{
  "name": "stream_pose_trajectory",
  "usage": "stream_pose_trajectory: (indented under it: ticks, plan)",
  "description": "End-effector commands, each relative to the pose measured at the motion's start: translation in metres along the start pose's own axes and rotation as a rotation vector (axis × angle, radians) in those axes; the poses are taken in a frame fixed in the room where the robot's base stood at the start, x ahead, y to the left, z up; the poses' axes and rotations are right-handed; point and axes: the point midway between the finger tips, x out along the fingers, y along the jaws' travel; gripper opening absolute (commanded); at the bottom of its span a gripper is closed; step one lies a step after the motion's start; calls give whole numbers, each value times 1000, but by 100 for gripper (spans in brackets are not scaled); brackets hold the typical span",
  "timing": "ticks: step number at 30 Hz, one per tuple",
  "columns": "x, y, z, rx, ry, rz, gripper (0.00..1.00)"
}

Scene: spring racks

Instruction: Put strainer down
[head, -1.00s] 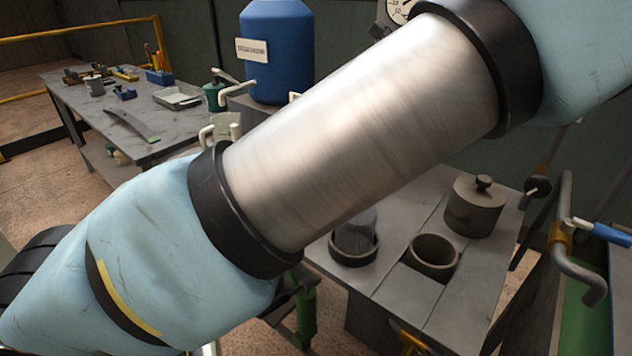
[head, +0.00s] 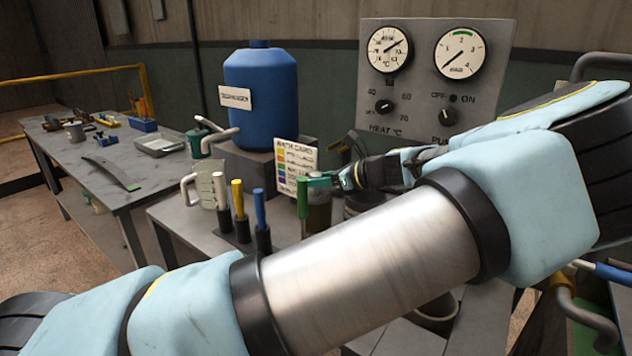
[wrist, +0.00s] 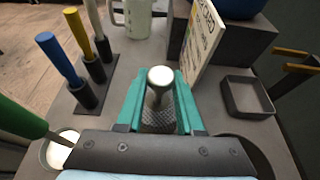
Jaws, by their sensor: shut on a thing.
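The strainer (wrist: 159,120) shows in the wrist view as a pale round knob on a short stem, with a dark mesh body below. My gripper (wrist: 158,92) has its teal fingers on either side of the stem and is shut on it. In the head view my gripper (head: 322,180) is beyond my arm, beside the colour card. A brownish cylinder (head: 320,217) shows below the fingers there; I cannot tell if it is the strainer's mesh. Whether the strainer's bottom touches anything is hidden.
Blue (wrist: 61,60), yellow (wrist: 74,30) and white handled tools stand in dark holders, with a green-handled one (head: 303,197) close to my gripper. A jug (head: 208,184), card (head: 290,170) and small square tray (wrist: 248,98) are nearby. The gauge panel (head: 430,85) stands behind.

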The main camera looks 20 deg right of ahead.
Motion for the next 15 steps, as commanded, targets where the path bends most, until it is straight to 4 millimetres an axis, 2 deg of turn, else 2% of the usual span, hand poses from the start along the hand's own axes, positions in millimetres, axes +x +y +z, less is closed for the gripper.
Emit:
stream_pose_trajectory:
  ticks: [4, 11, 12, 15]
  plan:
    - [4, 0, -8, -1, -1, 0, 0]
    - [4, 0, -9, -1, 0, 0, 0]
    - [4, 0, -9, -1, 0, 0, 38]
    - [4, 0, -9, -1, 0, 0, 50]
